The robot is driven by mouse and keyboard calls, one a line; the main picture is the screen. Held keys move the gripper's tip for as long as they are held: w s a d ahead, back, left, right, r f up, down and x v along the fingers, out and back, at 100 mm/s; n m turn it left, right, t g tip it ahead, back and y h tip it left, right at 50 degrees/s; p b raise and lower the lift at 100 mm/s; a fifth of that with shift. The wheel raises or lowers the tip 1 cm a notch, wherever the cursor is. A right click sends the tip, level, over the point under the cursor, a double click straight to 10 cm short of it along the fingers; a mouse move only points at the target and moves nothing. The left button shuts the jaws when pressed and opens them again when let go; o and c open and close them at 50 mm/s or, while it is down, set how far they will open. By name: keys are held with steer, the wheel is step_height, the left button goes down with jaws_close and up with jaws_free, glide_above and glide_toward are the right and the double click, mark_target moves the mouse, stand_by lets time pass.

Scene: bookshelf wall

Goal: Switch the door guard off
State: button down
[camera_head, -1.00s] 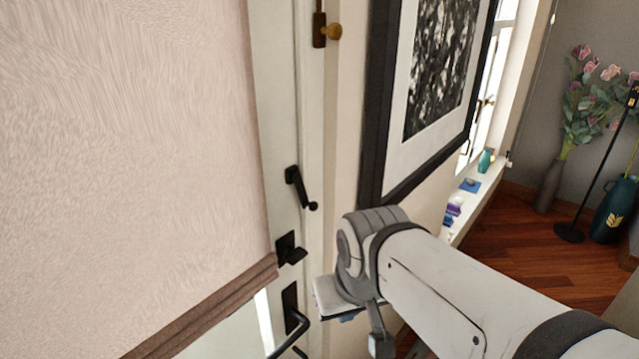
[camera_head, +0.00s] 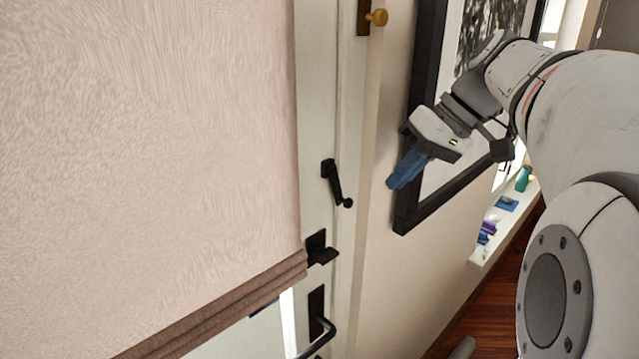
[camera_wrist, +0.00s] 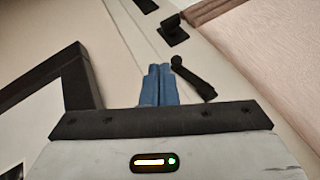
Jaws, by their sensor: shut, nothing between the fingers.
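The door guard (camera_head: 334,183) is a small black fitting with a short bar and a ball end, mounted on the white door edge. Its bar slants down and right, and the ball end lies near the seam with the frame. My gripper (camera_head: 392,187) has blue fingers pressed together with nothing between them. It is right of the guard, in front of the wall and picture frame, apart from the guard in this view. In the wrist view the guard (camera_wrist: 194,80) shows just right of the fingertips (camera_wrist: 157,68); the depth gap is unclear there.
A black latch (camera_head: 319,248) and a door handle (camera_head: 319,325) sit below the guard. A brass-knobbed fitting (camera_head: 373,18) is above. A pinkish blind (camera_head: 150,150) covers the door. A dark picture frame (camera_head: 415,200) hangs close behind my gripper. A low ledge (camera_head: 478,255) holds small items.

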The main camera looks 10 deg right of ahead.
mark_target(370, 194)
steer(key=shift+n+y, duration=0.6)
steer(key=shift+n, duration=0.2)
steer(key=w+a+f, duration=0.2)
steer(key=f, duration=0.1)
steer(key=w+a+f, duration=0.1)
steer(key=a, duration=0.1)
steer(key=shift+f, duration=0.4)
steer(key=shift+s+a+f+m+g+y, duration=0.25)
steer(key=shift+f+g+y, duration=0.2)
steer(key=shift+y, duration=0.45)
steer(key=shift+a+f+b, duration=0.3)
steer(key=shift+a+b, duration=0.05)
steer(key=shift+b, duration=0.4)
steer(key=shift+s+r, duration=0.15)
steer(key=shift+a+r, duration=0.1)
steer(key=shift+r, duration=0.05)
